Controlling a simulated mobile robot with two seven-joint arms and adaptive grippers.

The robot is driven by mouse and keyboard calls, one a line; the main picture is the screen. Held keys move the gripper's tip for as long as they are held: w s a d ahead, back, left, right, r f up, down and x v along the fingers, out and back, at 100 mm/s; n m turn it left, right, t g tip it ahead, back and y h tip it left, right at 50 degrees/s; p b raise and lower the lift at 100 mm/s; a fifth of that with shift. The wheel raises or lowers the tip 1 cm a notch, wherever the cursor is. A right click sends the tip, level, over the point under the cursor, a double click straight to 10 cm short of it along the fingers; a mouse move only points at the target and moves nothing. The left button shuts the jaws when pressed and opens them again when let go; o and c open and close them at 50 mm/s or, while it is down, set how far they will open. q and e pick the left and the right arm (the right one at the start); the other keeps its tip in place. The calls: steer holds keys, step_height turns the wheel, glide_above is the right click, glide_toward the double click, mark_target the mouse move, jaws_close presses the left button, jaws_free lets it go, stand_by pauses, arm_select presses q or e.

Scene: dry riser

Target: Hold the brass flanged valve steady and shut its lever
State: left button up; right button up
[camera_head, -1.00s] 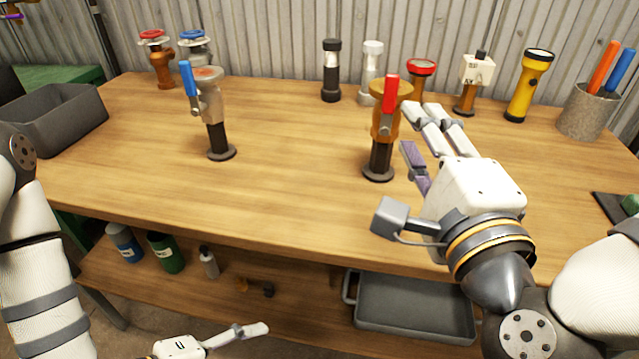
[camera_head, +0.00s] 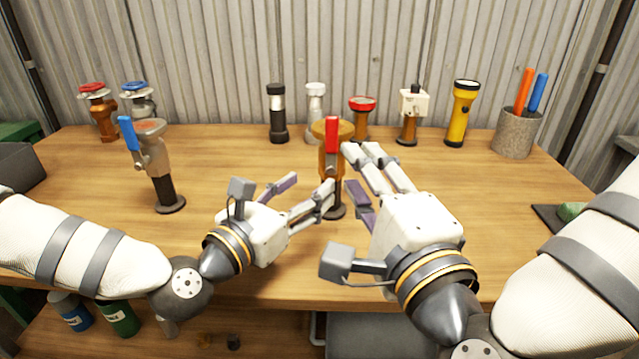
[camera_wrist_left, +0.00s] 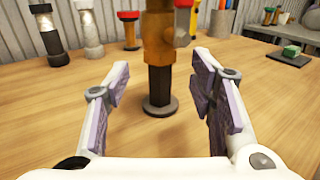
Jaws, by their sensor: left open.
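The brass flanged valve (camera_head: 331,160) stands upright on a dark stem with a round foot near the table's middle. Its red lever (camera_head: 332,134) is vertical against the front of the body; in the left wrist view only the lever's red lower end (camera_wrist_left: 183,4) shows at the top. My left gripper (camera_head: 311,184) is open, low in front of the valve. In the left wrist view the dark stem (camera_wrist_left: 160,85) appears between its purple-padded fingers, seemingly just beyond the tips. My right gripper (camera_head: 352,168) appears open close to the valve's right side; contact cannot be told.
A grey valve with a blue lever (camera_head: 150,155) stands to the left. Several valves and a yellow flashlight (camera_head: 461,115) line the back, with a pen cup (camera_head: 516,133) at the right. Table between the blue-levered valve and my left gripper is clear.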

arm_select(q)
step_height(320, 180, down, 5)
steer(key=shift+r, duration=0.1)
steer(key=x, duration=0.7)
steer(key=shift+w+d+r, duration=0.15)
steer(key=shift+w+r, duration=0.05)
steer(key=shift+r, duration=0.05)
